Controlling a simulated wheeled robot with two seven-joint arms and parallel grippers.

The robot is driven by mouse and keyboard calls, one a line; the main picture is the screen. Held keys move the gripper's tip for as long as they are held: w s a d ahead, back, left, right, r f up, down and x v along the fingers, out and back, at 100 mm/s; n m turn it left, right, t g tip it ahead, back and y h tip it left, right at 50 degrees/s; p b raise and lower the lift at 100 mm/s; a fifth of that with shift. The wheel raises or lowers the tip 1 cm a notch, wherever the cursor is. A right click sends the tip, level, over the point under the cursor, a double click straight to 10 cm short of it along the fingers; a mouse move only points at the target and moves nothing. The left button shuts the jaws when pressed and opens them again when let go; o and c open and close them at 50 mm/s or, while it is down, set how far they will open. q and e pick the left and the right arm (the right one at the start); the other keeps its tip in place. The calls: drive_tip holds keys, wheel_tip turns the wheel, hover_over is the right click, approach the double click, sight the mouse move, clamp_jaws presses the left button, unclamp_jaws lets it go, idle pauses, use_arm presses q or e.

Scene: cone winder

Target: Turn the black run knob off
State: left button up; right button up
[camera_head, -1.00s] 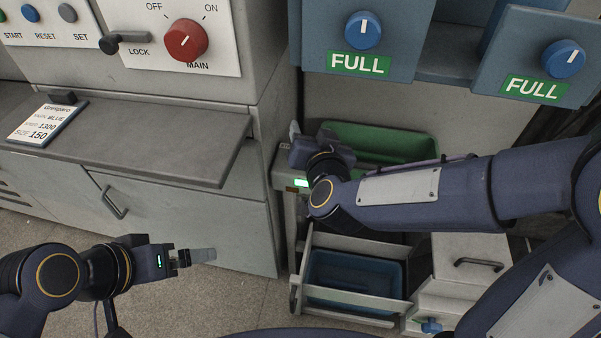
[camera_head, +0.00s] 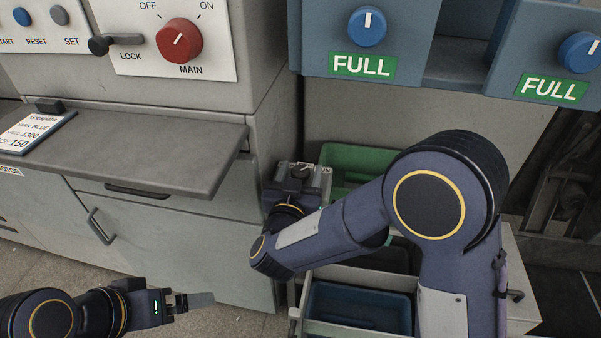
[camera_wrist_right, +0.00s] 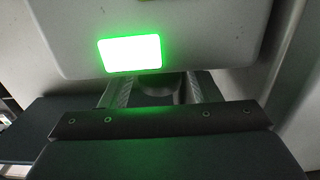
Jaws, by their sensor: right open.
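A small dark knob (camera_head: 300,170), which looks like the black run knob, sits on top of a grey box below the green FULL labels. My right gripper (camera_head: 299,174) is open, with its fingers at either side of the knob. In the right wrist view, a grey rounded shape (camera_wrist_right: 165,86) shows between the two open fingers (camera_wrist_right: 162,93), just below a lit green rectangle (camera_wrist_right: 130,53). I cannot tell whether the fingers touch it. The knob's setting is unclear. My left gripper (camera_head: 195,301) is low at the left, away from the knob.
A red MAIN knob (camera_head: 180,41) and a dark lock lever (camera_head: 115,42) are on the left panel. Two blue knobs (camera_head: 367,27) are above the FULL labels. A grey shelf (camera_head: 170,155) juts out left of my right gripper. Green (camera_head: 350,160) and blue (camera_head: 360,307) bins are nearby.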

drive_tip(key=shift+w, duration=0.3)
drive_tip(key=c, duration=0.9)
drive_tip(key=shift+d, duration=0.1)
